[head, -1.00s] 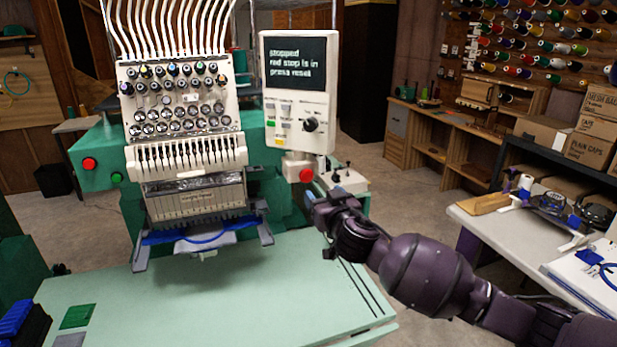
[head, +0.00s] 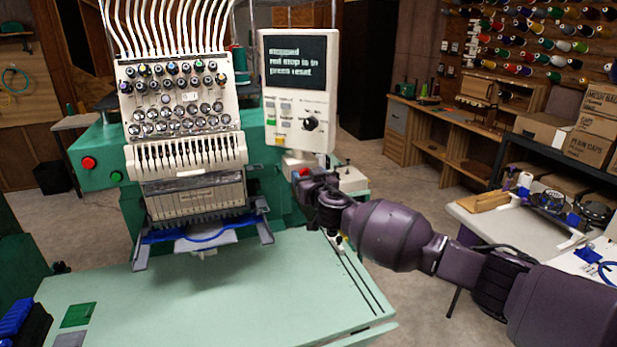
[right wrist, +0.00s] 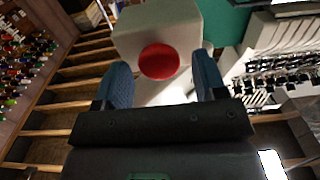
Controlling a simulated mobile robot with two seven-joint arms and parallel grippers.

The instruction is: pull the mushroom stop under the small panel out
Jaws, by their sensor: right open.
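The mushroom stop (head: 304,171) is a round red button on a pale box under the small panel (head: 298,90). It is partly hidden by my right gripper in the head view. In the right wrist view the red stop (right wrist: 158,61) shows whole on its pale box (right wrist: 185,28). My right gripper (right wrist: 162,66) is open, with its blue fingers on either side of the red cap in that view. I cannot tell whether they touch it. The panel's screen reads that it is stopped, the red stop is in, press reset. My left gripper is not in view.
The embroidery head (head: 185,120) stands left of the panel, with another red button (head: 88,163) and a green button (head: 116,177) farther left. The pale green table (head: 200,300) below is mostly clear. A white table (head: 480,222) with clutter stands at right.

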